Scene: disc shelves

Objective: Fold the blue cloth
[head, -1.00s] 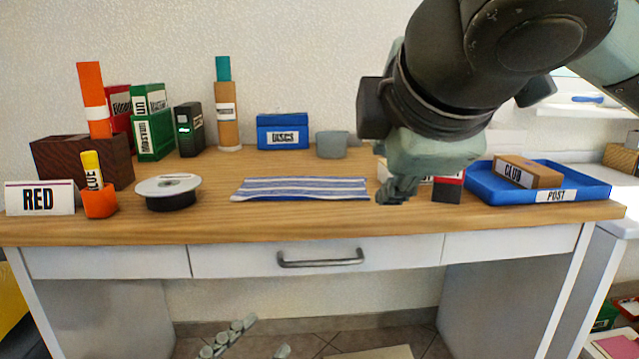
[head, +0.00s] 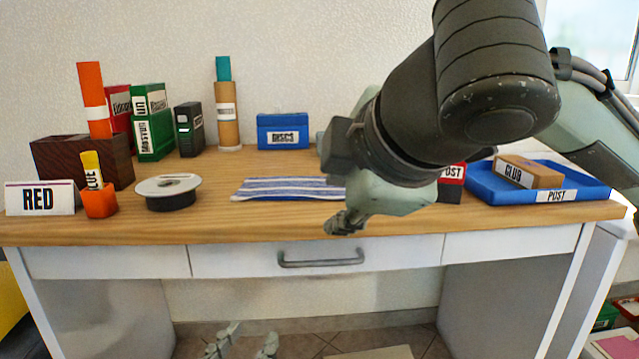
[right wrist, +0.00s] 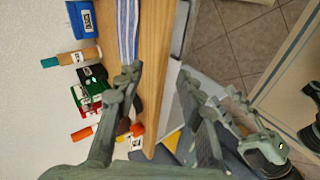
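The blue cloth (head: 288,188), striped blue and white, lies flat on the desk near its front middle. Its right end is hidden behind my right gripper (head: 343,223), which hangs at the desk's front edge. In the right wrist view the cloth (right wrist: 128,28) lies just beyond the fingers of my right gripper (right wrist: 158,78), which are wide apart and empty. My left gripper (head: 248,338) shows at the bottom of the head view, low in front of the desk, its two fingers apart with nothing between them. It also shows in the right wrist view (right wrist: 222,100).
A disc spool (head: 168,190) sits left of the cloth, with an orange glue holder (head: 100,202) and RED sign (head: 38,198) farther left. A blue DISCS box (head: 283,130) stands behind it. A blue POST tray (head: 592,188) is at right. A drawer handle (head: 320,259) sticks out in front.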

